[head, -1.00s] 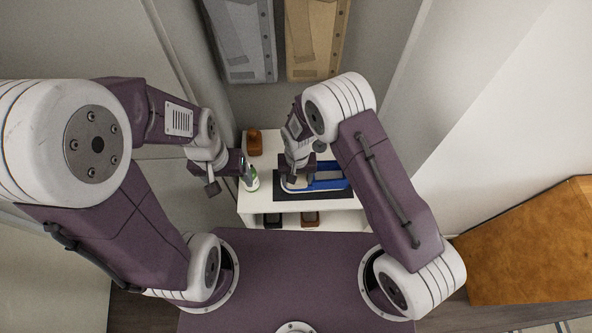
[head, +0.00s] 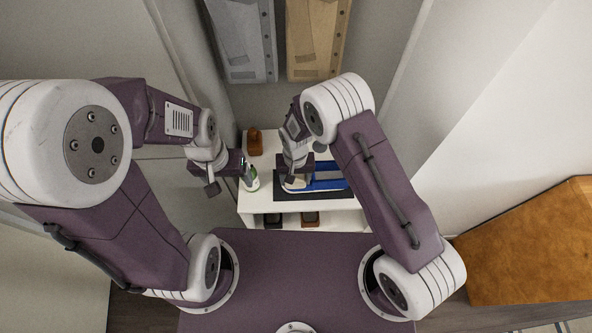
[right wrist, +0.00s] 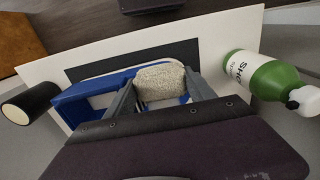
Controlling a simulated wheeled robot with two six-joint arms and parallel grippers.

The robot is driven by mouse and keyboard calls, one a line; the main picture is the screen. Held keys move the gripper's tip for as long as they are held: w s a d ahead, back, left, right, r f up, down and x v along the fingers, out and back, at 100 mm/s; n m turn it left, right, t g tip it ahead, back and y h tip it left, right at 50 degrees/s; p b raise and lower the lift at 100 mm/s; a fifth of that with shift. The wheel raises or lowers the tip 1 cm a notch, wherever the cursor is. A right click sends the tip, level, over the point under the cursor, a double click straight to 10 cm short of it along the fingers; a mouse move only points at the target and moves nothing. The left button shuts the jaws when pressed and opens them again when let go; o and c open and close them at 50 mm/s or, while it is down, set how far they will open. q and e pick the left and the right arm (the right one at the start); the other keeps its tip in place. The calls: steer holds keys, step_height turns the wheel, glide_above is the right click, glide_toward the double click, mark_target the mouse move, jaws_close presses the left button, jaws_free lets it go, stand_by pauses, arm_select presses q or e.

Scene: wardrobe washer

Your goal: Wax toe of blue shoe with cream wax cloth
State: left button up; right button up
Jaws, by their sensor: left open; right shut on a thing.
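The blue shoe (head: 331,183) lies on a dark mat (head: 316,197) on the white shelf unit. It also shows in the right wrist view (right wrist: 88,98), partly hidden by my gripper. My right gripper (head: 294,184) is over the shoe's left end in the head view. It is shut on the cream wax cloth (right wrist: 161,79), a rough, pale pad between the fingers in the right wrist view. The cloth is down at the shoe; exact contact is hidden. My left gripper (head: 245,169) is open beside a green and white bottle, left of the shoe.
The green bottle with a white label (right wrist: 262,75) stands near the shoe. A dark cylinder with a cream end (right wrist: 31,103) is at the other side. A brown object (head: 254,141) stands at the shelf's back left. Small dark items sit on the lower shelf (head: 291,220).

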steer(key=shift+d, duration=0.3)
steer(key=shift+s+a+b, duration=0.1)
steer(key=shift+a+b, duration=0.3)
steer(key=shift+a, duration=1.35)
steer(key=d, duration=0.2)
steer(key=shift+d+r+p, duration=0.1)
steer(key=shift+d+p, duration=0.25)
steer(key=shift+d, duration=0.4)
steer(key=shift+a, duration=0.1)
steer(key=a, duration=0.3)
steer(key=shift+a+b, duration=0.15)
steer(key=shift+b, duration=0.2)
